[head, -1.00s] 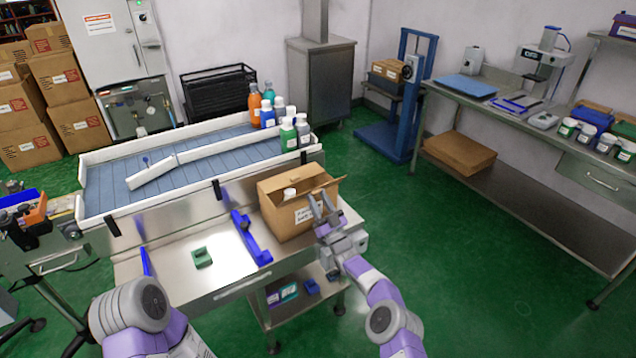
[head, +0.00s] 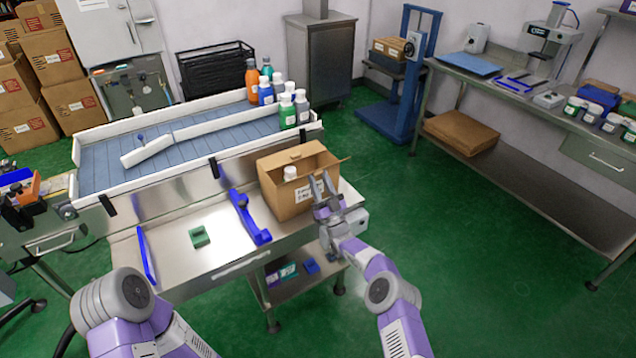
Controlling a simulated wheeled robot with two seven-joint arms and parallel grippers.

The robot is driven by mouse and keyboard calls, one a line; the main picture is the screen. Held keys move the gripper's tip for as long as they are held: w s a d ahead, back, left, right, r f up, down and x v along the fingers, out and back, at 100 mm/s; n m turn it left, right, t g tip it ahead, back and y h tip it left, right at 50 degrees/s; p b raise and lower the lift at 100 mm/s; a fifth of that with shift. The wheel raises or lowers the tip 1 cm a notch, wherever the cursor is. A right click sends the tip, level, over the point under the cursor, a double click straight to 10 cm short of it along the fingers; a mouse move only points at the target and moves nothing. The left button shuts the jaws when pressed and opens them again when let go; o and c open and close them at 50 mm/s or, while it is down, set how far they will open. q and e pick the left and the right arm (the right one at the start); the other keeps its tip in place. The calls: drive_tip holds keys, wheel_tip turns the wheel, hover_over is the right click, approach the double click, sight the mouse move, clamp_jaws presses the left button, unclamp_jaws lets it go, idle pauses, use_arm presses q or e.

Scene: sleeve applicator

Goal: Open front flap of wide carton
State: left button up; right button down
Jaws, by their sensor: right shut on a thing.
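The wide carton (head: 284,198) is a brown box on the steel bench, right of the blue guide. Its top is open, and a white-capped bottle (head: 290,174) shows inside. A flap (head: 332,168) on its right side leans outward. My right gripper (head: 322,182) is at the carton's near right side, by this flap, its fingers pointing up. It is shut on the flap, though the fingers partly hide the contact. My left arm enters at the lower left, but its gripper is out of view.
Several bottles (head: 287,112) stand on the conveyor (head: 105,165) behind. Green floor is clear to the right.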

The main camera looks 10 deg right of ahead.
drive_tip(key=c, duration=0.7)
unclamp_jaws()
drive_tip(key=shift+p+v, duration=1)
drive_tip(key=shift+v, duration=2.8)
drive_tip(key=shift+w, duration=0.1)
